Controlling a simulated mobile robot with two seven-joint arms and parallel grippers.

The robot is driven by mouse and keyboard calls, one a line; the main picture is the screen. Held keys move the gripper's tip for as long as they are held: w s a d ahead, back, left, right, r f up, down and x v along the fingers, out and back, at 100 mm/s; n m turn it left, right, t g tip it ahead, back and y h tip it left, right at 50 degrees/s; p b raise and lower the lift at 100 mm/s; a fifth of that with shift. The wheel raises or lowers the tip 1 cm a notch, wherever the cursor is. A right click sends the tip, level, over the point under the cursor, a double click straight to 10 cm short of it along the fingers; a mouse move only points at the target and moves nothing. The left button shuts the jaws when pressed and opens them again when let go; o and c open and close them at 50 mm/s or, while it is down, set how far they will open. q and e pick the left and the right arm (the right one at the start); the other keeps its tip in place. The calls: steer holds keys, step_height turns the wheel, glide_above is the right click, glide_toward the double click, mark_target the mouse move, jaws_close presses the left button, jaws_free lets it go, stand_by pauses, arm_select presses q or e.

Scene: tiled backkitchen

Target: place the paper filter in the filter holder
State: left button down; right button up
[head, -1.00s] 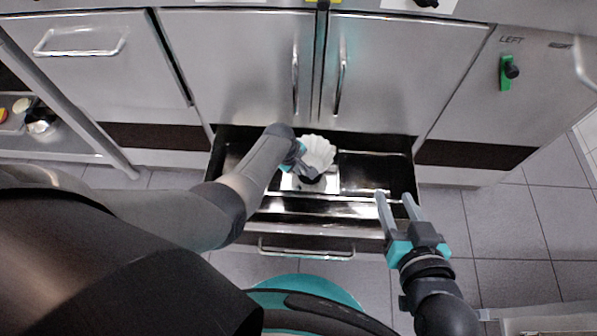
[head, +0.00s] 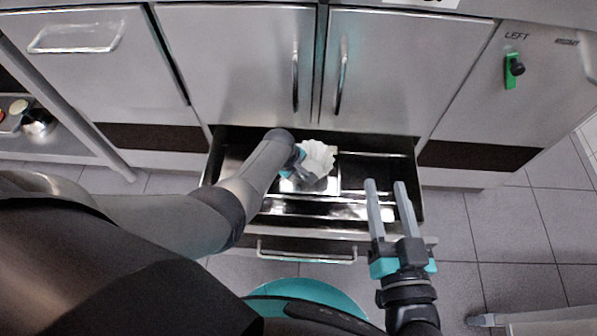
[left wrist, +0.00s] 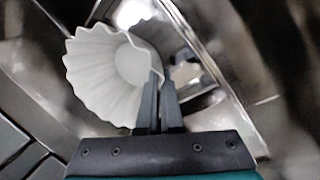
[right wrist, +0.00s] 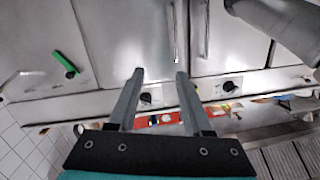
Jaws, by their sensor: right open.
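The white fluted paper filter (head: 318,158) is over the open drawer in the head view. It fills the upper left of the left wrist view (left wrist: 108,72), its mouth facing the camera. My left gripper (head: 306,172) is at the filter's side. In the left wrist view its fingers (left wrist: 162,85) are close together with the filter's edge between them. My right gripper (head: 385,183) is open and empty, in front of the drawer's right part; its spread fingers also show in the right wrist view (right wrist: 160,75). I cannot make out the filter holder in any view.
The open drawer (head: 345,246) has dark metal compartments and a front handle. Closed steel cabinet doors (head: 235,70) stand behind it. A shelf with small items (head: 50,150) is at far left.

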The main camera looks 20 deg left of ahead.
arm_select(q)
steer(key=c, duration=1.1)
jaws_free()
steer(key=shift+f, duration=0.1)
